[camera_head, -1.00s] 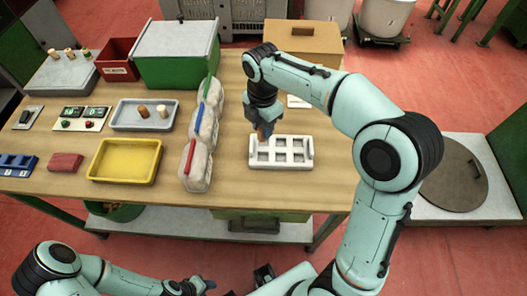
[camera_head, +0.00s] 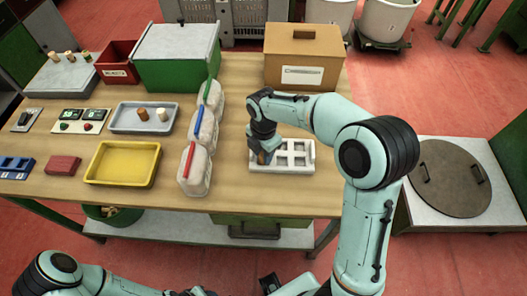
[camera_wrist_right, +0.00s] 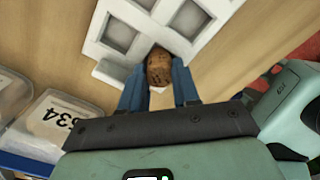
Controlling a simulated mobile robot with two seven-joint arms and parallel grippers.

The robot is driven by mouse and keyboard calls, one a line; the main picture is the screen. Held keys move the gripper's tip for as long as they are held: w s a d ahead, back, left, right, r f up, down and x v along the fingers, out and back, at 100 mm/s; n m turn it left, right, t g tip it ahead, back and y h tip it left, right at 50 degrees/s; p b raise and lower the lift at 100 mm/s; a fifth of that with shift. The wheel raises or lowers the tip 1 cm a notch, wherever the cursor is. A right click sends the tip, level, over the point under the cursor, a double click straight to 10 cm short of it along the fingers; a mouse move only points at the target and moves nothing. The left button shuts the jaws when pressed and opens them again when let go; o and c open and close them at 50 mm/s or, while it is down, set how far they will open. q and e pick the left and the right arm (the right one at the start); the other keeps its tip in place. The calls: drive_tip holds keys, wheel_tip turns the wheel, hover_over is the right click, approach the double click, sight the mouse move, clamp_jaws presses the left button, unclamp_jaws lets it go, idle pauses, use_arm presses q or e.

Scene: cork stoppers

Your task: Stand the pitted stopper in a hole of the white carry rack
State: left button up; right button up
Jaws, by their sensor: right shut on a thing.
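The white carry rack (camera_head: 283,169) lies on the table with open square holes; part of it shows in the wrist view (camera_wrist_right: 150,42). My right gripper (camera_head: 264,158) is low over the rack's left end. Its blue fingers (camera_wrist_right: 158,72) are shut on a brown stopper with dark pits (camera_wrist_right: 159,66). The stopper overlaps the rack's edge in the wrist view; I cannot tell whether its lower end is inside a hole.
A grey tray (camera_head: 122,128) holds a brown and a pale stopper. Bagged bundles with green, blue and red strips (camera_head: 194,170) stand left of the rack. A yellow tray (camera_head: 120,184) and a cardboard box (camera_head: 303,50) are also on the table.

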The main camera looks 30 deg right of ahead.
drive_tip(key=shift+f, duration=0.15)
drive_tip(key=o, duration=0.7)
drive_tip(key=shift+r, duration=0.35)
use_arm(q)
drive_tip(key=shift+w+r+p, duration=0.75)
drive_tip(key=shift+r+p, duration=0.1)
drive_tip(key=shift+r, duration=0.25)
use_arm(e)
wheel_tip(320, 180, up, 12)
drive_tip(key=shift+f, duration=0.15)
